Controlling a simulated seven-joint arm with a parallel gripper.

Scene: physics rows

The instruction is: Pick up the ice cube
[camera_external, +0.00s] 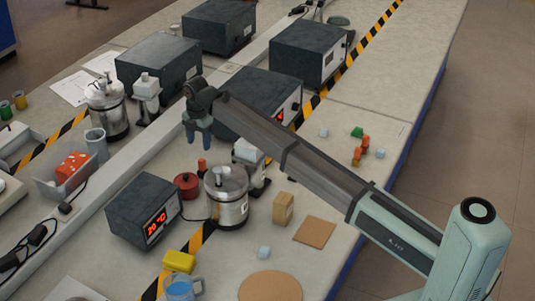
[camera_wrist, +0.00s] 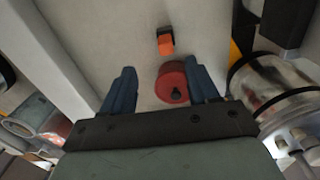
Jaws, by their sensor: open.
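Small pale blue-white cubes lie on the bench in the external view. One pale cube (camera_external: 264,252) is at the front, near the round brown board. Another pale cube (camera_external: 323,132) and a third pale cube (camera_external: 380,153) lie farther back on the right. I cannot tell which of them is the ice cube. My gripper (camera_external: 198,138) is open and empty, raised above the bench, left of and away from all these cubes. In the wrist view my gripper (camera_wrist: 161,84) has its blue fingers apart, with a red lidded pot (camera_wrist: 171,84) below and no pale cube visible.
A glass vessel (camera_external: 228,205) stands beside the red pot, with an orange piece (camera_external: 202,167) nearby. Dark instrument boxes, including one with a red display (camera_external: 143,212), crowd the left and back. A wooden block (camera_external: 283,209) and square brown board (camera_external: 314,232) lie near the front cube.

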